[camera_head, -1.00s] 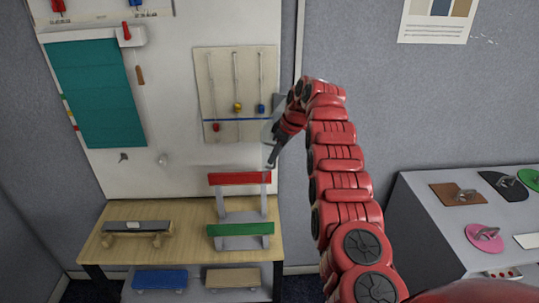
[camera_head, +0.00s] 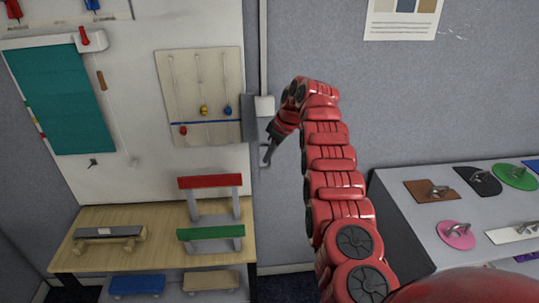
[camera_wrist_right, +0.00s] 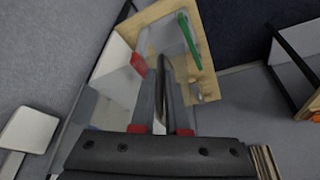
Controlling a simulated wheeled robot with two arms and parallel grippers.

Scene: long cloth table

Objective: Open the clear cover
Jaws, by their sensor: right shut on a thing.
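My right gripper (camera_head: 267,156) hangs just right of the white board's right edge, by a small grey box (camera_head: 251,122) mounted there. In the wrist view, the right gripper (camera_wrist_right: 162,85) is shut on a thin edge, which looks like the clear cover (camera_wrist_right: 159,119). The cover is see-through and hard to make out; its outline and hinge cannot be told. My red right arm covers part of the wall behind. My left gripper is not in view.
A wooden bench (camera_head: 155,239) with red and green bars stands below the board. A slider panel (camera_head: 200,97) is left of the gripper. A grey cabinet (camera_head: 412,217) with hooked plates stands at the right. The wall between is clear.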

